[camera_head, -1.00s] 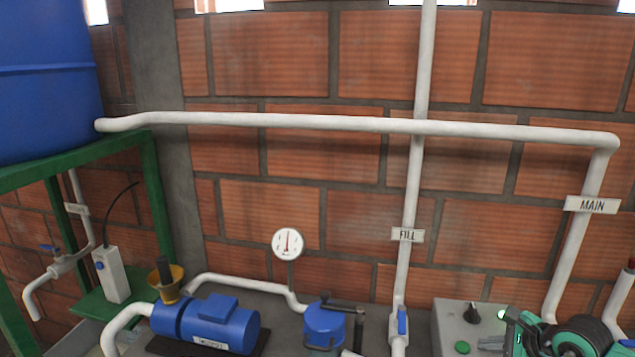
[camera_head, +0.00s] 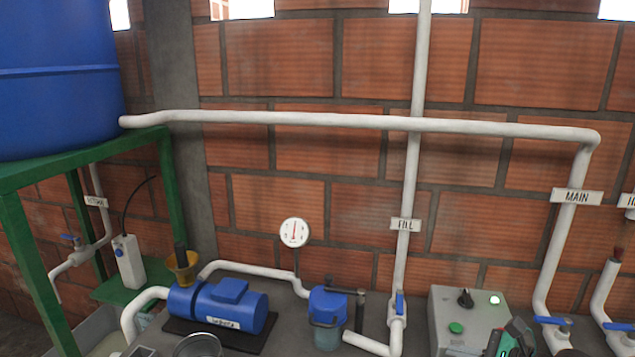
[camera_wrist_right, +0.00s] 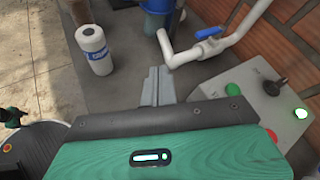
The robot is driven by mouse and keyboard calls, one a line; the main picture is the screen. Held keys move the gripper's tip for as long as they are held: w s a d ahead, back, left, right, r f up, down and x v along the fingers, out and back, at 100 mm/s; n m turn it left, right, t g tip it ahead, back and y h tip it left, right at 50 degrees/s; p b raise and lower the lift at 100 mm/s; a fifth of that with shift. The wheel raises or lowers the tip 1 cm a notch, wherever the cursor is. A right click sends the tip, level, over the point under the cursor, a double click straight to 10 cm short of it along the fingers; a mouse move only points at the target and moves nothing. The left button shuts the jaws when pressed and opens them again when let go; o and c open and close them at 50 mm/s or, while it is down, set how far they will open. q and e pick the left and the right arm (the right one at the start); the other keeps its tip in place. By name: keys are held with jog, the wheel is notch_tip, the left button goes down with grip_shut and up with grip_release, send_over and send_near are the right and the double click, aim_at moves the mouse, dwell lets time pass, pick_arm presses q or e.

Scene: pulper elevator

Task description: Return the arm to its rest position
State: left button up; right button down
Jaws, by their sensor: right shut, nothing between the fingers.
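My right gripper (camera_wrist_right: 157,86) is shut and empty in the wrist view. Its grey fingers lie together over the grey bench top, below the end of a white pipe, and touch nothing that I can make out. In the head view only part of my green and black right arm (camera_head: 515,340) shows at the bottom edge, in front of the grey control box (camera_head: 460,315). The fingertips are not clear there. My left gripper is not in view.
The bench carries a blue pump (camera_head: 225,305), a blue-topped filter (camera_head: 327,310) and the FILL pipe with its blue valve (camera_head: 400,303). The MAIN pipe (camera_head: 560,250) rises at the right. A white bottle (camera_wrist_right: 95,48) stands left of the fingers.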

jog(key=s+a+r+m+t, duration=0.2)
jog(key=r+m+t, duration=0.25)
jog(key=m, duration=0.35)
jog(key=s+a+r+m+t, duration=0.1)
jog(key=a+r+m+t, duration=0.3)
jog(key=m, duration=0.5)
jog(key=s+d+f+m+g+h, duration=0.35)
jog(key=s+f+m+h, duration=0.35)
jog(key=m, duration=0.5)
jog(key=s+d+f+m+g+h, duration=0.25)
jog(key=d+f+m+h, duration=0.3)
jog(key=f+m, duration=0.55)
jog(key=s+a+f+m+g+y, duration=0.2)
jog(key=s+a+f+m+g, duration=0.15)
jog(key=s, duration=0.45)
jog(key=s+a+f+m+g+y, duration=0.25)
jog(key=s+a+f+g, duration=0.2)
jog(key=s, duration=0.35)
notch_tip(320, 180, down, 30)
jog(key=g, duration=0.2)
jog(key=s+d+f, duration=0.3)
jog(key=s+f, duration=1.7)
jog(key=f, duration=0.1)
jog(key=shift+g+h, duration=0.35)
jog(key=shift+h, duration=0.05)
